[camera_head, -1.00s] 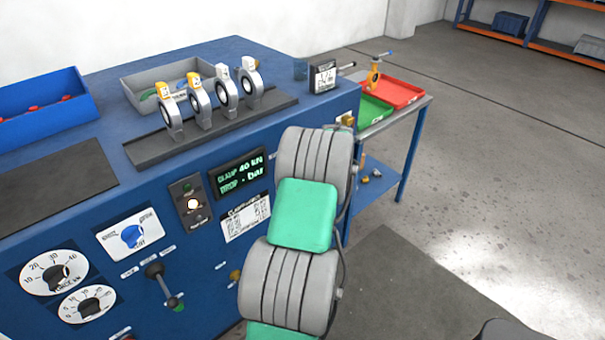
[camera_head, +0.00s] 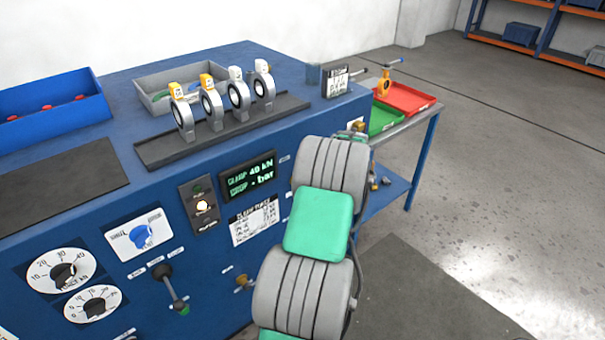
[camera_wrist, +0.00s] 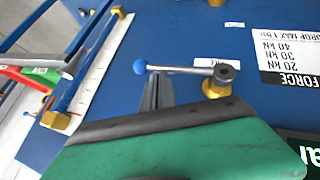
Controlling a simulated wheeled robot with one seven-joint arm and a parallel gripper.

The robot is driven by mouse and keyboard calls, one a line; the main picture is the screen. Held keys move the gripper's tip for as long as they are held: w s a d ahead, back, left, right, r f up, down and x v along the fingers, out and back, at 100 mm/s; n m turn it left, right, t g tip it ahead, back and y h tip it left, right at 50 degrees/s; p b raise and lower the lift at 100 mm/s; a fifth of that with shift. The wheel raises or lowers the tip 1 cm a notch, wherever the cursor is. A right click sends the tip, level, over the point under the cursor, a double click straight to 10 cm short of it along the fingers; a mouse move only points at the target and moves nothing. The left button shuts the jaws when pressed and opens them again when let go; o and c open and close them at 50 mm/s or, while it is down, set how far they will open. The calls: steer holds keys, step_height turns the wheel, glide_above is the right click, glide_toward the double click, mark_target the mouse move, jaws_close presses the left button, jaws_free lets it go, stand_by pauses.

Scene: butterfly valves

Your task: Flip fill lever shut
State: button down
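A metal lever (camera_wrist: 185,70) with a blue ball knob (camera_wrist: 140,66) lies across the blue panel in the wrist view. Its dark pivot (camera_wrist: 225,72) sits over a brass fitting (camera_wrist: 211,90) at its right end. My gripper (camera_wrist: 157,77) shows as narrow grey fingers close together, just below the lever near the knob. The fingertips overlap the lever's lower edge in the picture; I cannot tell whether they touch it. No held thing shows. In the head view my arm hides this lever and my gripper.
Several valves (camera_head: 211,100) stand on top. A strip with brass ends (camera_wrist: 95,75) is left of the lever. Trays (camera_head: 405,97) stand at right.

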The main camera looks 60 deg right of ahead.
steer(key=s+a+r+b, duration=0.1)
steer(key=s+r, duration=0.3)
steer(key=r, duration=0.8)
steer(key=shift+s+a+r, duration=0.15)
steer(key=shift+s+a, duration=0.05)
